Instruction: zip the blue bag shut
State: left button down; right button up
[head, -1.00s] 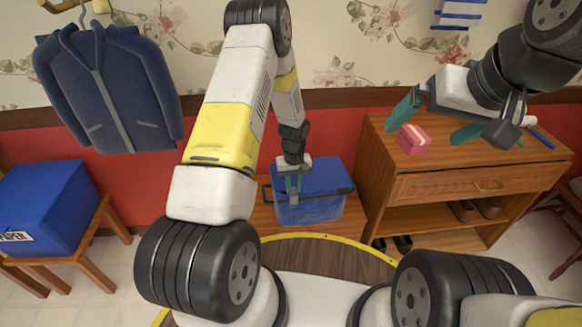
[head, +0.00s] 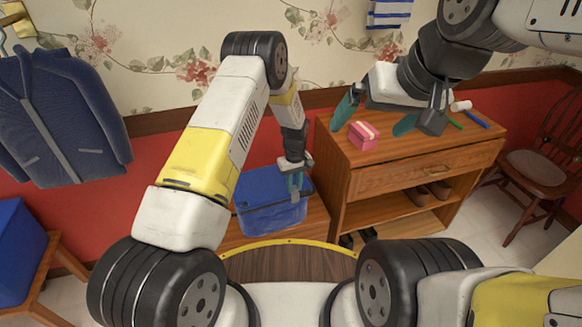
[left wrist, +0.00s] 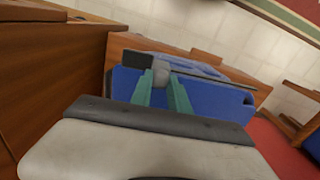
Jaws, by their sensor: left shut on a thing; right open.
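The blue bag (head: 262,212) stands on a low wooden bench in the head view, and its side fills the middle of the left wrist view (left wrist: 212,114). My left gripper (head: 296,186) is at the bag's right end, at its top edge. In the left wrist view its teal fingers (left wrist: 164,88) are shut on a small grey piece, apparently the zip pull (left wrist: 161,71). How far the zip is closed is hard to see. My right gripper (head: 376,118) is open and empty above the cabinet.
A wooden cabinet (head: 424,180) stands right of the bag. On it are a pink box (head: 363,135) near my right gripper's fingers, and green and blue pens. A dark blue jacket (head: 68,120) hangs at left above a blue box (head: 20,250). A chair (head: 540,165) stands far right.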

pick_arm(q)
jog(key=shift+d, duration=0.15)
jog(key=c, duration=1.2)
grip_release()
jog(key=shift+w, duration=0.1)
jog(key=shift+c, duration=0.2)
jog(key=shift+r, duration=0.1)
notch_tip(320, 180, up, 8)
jog(key=shift+f, duration=0.2)
